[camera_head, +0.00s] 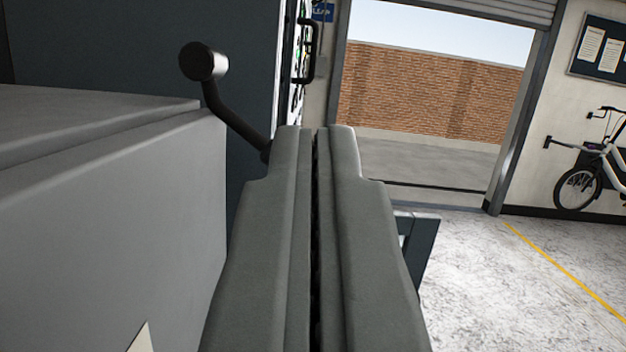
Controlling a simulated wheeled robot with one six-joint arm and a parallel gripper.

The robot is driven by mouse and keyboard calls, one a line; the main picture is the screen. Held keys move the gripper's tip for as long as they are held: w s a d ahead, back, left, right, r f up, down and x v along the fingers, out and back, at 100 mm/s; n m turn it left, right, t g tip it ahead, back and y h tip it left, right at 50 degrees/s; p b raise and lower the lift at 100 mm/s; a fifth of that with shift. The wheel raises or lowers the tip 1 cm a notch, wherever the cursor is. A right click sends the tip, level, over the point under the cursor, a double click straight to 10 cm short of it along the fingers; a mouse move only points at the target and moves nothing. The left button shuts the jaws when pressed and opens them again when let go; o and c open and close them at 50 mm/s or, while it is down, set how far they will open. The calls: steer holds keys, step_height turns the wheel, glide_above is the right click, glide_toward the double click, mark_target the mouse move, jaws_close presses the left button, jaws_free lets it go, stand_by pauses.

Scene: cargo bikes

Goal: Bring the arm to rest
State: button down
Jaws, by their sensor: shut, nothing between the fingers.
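My gripper (317,140) reaches up the middle of the view from the bottom edge. Its two grey fingers lie side by side, shut, with only a thin dark seam between them and nothing held. A black handlebar end (203,62) with a bent bar shows just left of the fingertips. The lower end of the bar passes behind the left fingertip, so I cannot tell whether they touch.
A large grey box (110,210) fills the left side close to my gripper. A dark frame part (425,245) stands right of the fingers. A cargo bike (590,175) is by the right wall. The floor (500,290) at right is clear, towards an open doorway (430,150).

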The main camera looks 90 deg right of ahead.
stand_by(0.4)
steer(key=s+a+f+n+t+y, duration=0.1)
steer(key=s+f+n+t+y, duration=0.25)
steer(key=s+n+y, duration=0.35)
steer(key=s+a+f+n+t+y, duration=0.1)
steer(key=s+f+n+t+y, duration=0.15)
steer(key=s+f+y, duration=0.45)
steer(key=s+a+r+n+t+y, duration=0.3)
steer(key=s+a+t+y, duration=0.1)
steer(key=s, duration=0.5)
steer(key=s+a+r+n+t+y, duration=0.3)
steer(key=s+a+r+t, duration=0.1)
steer(key=s+a, duration=0.4)
steer(key=shift+s+a+t+y, duration=0.3)
steer(key=shift+s+t+y, duration=0.1)
steer(key=shift+t, duration=0.5)
